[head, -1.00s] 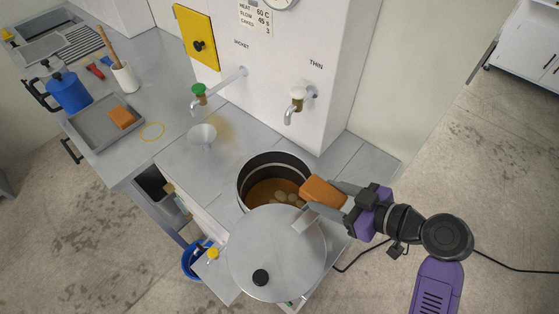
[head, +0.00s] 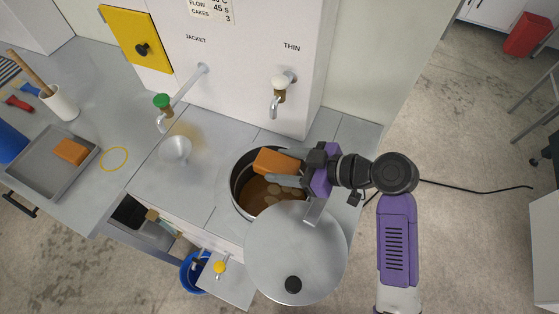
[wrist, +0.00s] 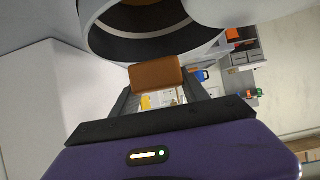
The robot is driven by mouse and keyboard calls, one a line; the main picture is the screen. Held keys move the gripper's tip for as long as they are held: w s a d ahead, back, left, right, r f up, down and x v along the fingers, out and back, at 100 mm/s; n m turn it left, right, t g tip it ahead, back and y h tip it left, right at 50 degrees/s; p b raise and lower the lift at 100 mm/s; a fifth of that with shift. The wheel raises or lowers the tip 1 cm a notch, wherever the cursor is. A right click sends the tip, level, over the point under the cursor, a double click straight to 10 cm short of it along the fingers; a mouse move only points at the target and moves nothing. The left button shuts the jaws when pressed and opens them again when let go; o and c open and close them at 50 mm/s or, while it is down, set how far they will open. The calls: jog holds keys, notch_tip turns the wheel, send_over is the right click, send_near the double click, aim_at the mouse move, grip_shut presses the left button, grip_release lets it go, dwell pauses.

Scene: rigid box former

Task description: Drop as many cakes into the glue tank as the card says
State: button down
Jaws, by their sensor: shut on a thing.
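The glue tank (head: 234,190) is a round open pot with brown glue (head: 262,200) and pale round patches in it. Its lid (head: 300,245) is swung aside toward the front. My gripper (head: 284,168) is shut on an orange-brown cake (head: 275,161), held over the back part of the tank mouth. In the wrist view the cake (wrist: 155,74) sits between the fingers, with the tank rim (wrist: 165,50) beyond it. Another cake (head: 70,151) lies in the grey tray (head: 45,185) at the left. The card (head: 211,9) is partly cut off; it reads CAKES 3.
A JACKET tap (head: 163,103) with a green knob and a THIN tap (head: 278,90) with a white knob stick out behind the tank. A funnel (head: 175,148) stands left of it. A blue bucket (head: 194,272) is below. A yellow hatch (head: 138,40) is on the wall.

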notch_tip(320, 180, down, 5)
jog(key=b, duration=0.2)
jog(key=shift+r+b, duration=0.1)
jog(key=shift+b, duration=0.3)
jog(key=shift+c, duration=2.4)
grip_release()
jog(key=b+v, duration=0.1)
jog(key=v, duration=0.7)
